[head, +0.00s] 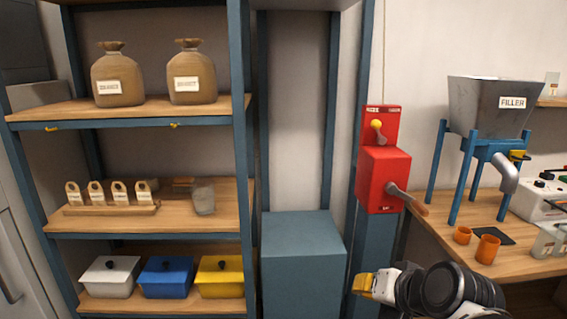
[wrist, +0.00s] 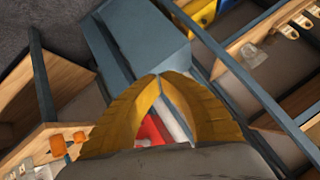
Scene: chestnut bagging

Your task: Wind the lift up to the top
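The red winch box (head: 383,180) is fixed to a blue post right of the middle in the head view. Its crank handle (head: 407,199) has a wooden grip and points down to the right. Above it is a red panel with a yellow-knobbed lever (head: 377,126). The lift (head: 303,250), a blue-grey box, stands low between two blue uprights; it also shows in the wrist view (wrist: 150,40). My gripper (head: 362,284) is below the winch, apart from the crank. Its yellow fingertips meet in the wrist view (wrist: 160,76), with nothing seen held. Part of the red winch (wrist: 150,130) shows behind the fingers.
Left is a shelf unit (head: 140,112) with sacks, tags, a glass and lidded boxes. Right is a wooden bench (head: 460,245) with the filler hopper (head: 490,105), orange cups (head: 487,249) and a white control box (head: 545,200). The space above the lift is clear.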

